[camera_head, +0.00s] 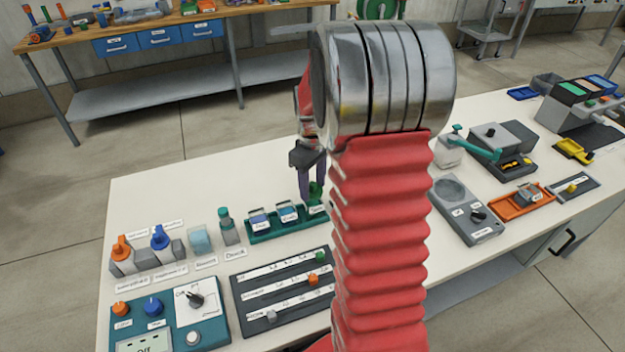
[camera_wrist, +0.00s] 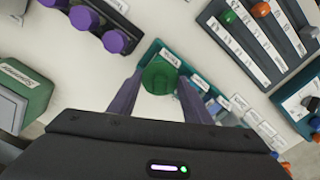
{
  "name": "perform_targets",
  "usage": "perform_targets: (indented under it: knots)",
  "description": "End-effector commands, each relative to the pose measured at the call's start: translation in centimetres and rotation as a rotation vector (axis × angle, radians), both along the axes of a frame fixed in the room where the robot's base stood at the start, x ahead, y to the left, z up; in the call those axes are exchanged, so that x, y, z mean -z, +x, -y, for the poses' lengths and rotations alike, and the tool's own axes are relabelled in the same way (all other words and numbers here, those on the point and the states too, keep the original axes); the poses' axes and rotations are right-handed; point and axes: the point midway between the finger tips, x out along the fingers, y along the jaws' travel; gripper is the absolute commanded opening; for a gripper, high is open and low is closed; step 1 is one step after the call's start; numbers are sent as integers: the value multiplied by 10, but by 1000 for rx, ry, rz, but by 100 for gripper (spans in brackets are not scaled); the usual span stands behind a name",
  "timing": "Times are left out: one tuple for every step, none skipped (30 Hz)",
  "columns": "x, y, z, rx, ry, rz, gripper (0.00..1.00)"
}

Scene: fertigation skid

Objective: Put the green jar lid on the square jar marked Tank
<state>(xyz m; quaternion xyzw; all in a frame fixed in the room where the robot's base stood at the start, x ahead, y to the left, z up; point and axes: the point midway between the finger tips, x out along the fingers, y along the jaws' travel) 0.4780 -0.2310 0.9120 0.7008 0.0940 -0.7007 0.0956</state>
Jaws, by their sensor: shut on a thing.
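The green jar lid (camera_head: 315,190) is between the fingers of my gripper (camera_head: 311,188), over the right end of a teal tray (camera_head: 262,239). In the wrist view the round green lid (camera_wrist: 160,77) shows between the tips of the two purple fingers (camera_wrist: 160,92). The fingers are shut on it. Two square jars with blue contents, a left one (camera_head: 259,219) and a middle one (camera_head: 287,212), stand in the tray. A label shows at the tray's right end below the lid. The labels are too small to read, so I cannot tell which jar is Tank, or whether the lid touches a jar.
A dark slider panel (camera_head: 285,290) lies in front of the tray. A green-capped bottle (camera_head: 228,228) stands left of it. My red arm hides the table to its right. A grey scale-like device (camera_head: 466,210) is beyond the arm. The table behind the tray is clear.

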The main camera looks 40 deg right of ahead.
Motion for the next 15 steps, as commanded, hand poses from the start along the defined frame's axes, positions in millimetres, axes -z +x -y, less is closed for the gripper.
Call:
perform_targets:
  knots:
    - [4, -1, 0, 0, 1, -2, 23]
    - [6, -1, -1, 0, 1, -2, 23]
    - [9, -1, -1, 0, 1, -2, 23]
    - [11, 0, -1, 0, 0, -2, 23]
    - [13, 0, -1, -1, 1, -1, 23]
    - [16, 0, -1, -2, 1, -1, 23]
    - [18, 0, -1, -2, 1, -1, 23]
    - [19, 0, -1, -2, 0, -2, 23]
    - [21, 0, -1, -2, 1, -2, 23]
    - [23, 0, -1, -2, 1, -1, 23]
    - [24, 0, -1, -1, 1, -1, 23]
    - [25, 0, -1, -1, 1, -1, 23]
    - [26, 0, -1, -1, 0, 0, 23]
    - [26, 0, -1, -1, 0, 0, 23]
    - [27, 0, -1, -1, 0, 0, 23]
